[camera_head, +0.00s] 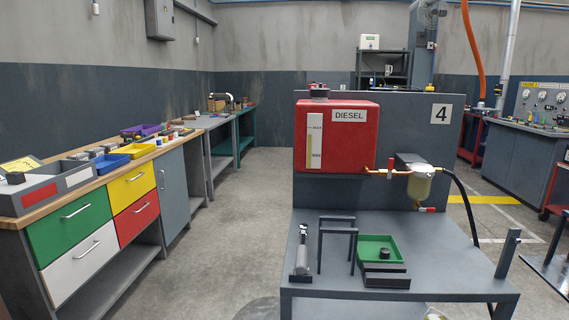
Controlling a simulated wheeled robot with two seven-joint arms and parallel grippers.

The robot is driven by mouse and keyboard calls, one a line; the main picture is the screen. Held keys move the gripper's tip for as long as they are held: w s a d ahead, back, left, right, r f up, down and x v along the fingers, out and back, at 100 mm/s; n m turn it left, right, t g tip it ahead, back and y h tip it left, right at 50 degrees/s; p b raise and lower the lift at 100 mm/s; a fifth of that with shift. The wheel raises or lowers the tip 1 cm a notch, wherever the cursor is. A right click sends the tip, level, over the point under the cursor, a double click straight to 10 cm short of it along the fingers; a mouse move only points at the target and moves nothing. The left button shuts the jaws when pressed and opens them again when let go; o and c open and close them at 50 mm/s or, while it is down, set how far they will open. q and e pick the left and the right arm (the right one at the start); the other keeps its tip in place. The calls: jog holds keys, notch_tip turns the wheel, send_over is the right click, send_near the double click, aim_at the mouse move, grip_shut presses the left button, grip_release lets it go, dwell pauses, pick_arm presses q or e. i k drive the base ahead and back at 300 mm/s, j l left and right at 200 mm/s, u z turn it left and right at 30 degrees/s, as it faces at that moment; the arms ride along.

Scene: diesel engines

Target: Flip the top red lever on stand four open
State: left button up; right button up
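Stand four (460,170) is a grey bench with an upright back panel that carries a "4" sign (440,113). A red diesel tank (337,150) is mounted on the panel. A copper-coloured fuel pipe (378,172) runs right from the tank to a filter with a yellowish bowl (420,184). The top red lever (390,164) is on this pipe, between tank and filter, and appears to point upward. A second, lower red lever (427,209) is below the filter. Neither of my grippers is in view.
On the stand's table are a green tray (380,244), dark blocks (386,275), a dark frame (337,230) and a small metallic tool (301,258). A black hose (463,200) hangs right of the filter. A workbench with coloured drawers (68,228) stands left; the floor between is clear.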

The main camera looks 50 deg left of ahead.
aim_at(391, 161)
jog(key=u, duration=0.8)
jog(key=i+l, duration=0.4)
